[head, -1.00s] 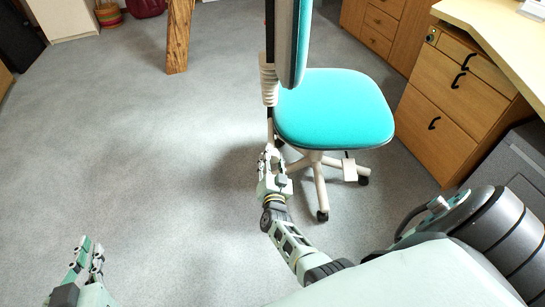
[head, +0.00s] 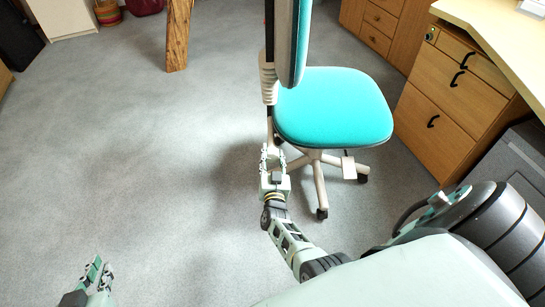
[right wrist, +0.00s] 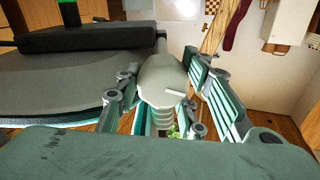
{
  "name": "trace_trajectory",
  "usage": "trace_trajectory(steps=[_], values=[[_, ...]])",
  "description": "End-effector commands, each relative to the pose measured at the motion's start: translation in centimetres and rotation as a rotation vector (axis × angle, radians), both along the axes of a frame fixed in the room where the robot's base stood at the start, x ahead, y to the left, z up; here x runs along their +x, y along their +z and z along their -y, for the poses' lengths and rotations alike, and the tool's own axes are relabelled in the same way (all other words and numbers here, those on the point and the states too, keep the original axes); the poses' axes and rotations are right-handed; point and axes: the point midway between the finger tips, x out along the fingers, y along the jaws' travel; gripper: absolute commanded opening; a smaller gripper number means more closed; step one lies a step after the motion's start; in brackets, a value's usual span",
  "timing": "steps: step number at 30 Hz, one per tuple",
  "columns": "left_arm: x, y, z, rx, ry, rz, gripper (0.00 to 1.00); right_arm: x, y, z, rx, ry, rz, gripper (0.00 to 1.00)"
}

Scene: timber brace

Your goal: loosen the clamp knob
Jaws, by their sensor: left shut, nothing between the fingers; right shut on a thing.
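The clamp knob (right wrist: 163,80) is a pale grey, rounded piece with a ribbed neck, seen in the right wrist view. My right gripper (right wrist: 160,92) has its green fingers on both sides of it and is shut on it. In the head view my right gripper (head: 273,158) is low behind the chair, beside its base; the knob cannot be made out there. The office chair (head: 335,108) has a turquoise seat, an upright backrest and a pale wheeled base. My left gripper (head: 97,272) is shut and empty at the lower left, away from the chair.
A wooden drawer cabinet (head: 440,122) under a desk top (head: 500,35) stands to the right of the chair. A timber post (head: 178,35) stands at the back. The grey carpet (head: 110,140) is clear on the left.

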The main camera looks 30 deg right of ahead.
Motion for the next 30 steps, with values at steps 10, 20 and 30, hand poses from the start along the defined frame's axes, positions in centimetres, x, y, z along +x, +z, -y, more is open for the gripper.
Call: trace_trajectory(steps=[10, 20, 30], values=[[-0.01, -0.04, 0.01, 0.000, 0.000, 0.000, 0.00, -0.34, -0.65, -0.10, 0.005, 0.001, -0.013, 0.53], [0.00, 0.07, -0.03, 0.000, 0.000, 0.002, 0.00, -0.11, -0.19, 0.03, 0.001, 0.000, -0.004, 0.53], [0.00, -0.63, 0.00, 0.000, 0.000, 0.001, 0.00, -0.10, -0.38, 0.03, 0.143, 0.001, 0.088, 0.53]])
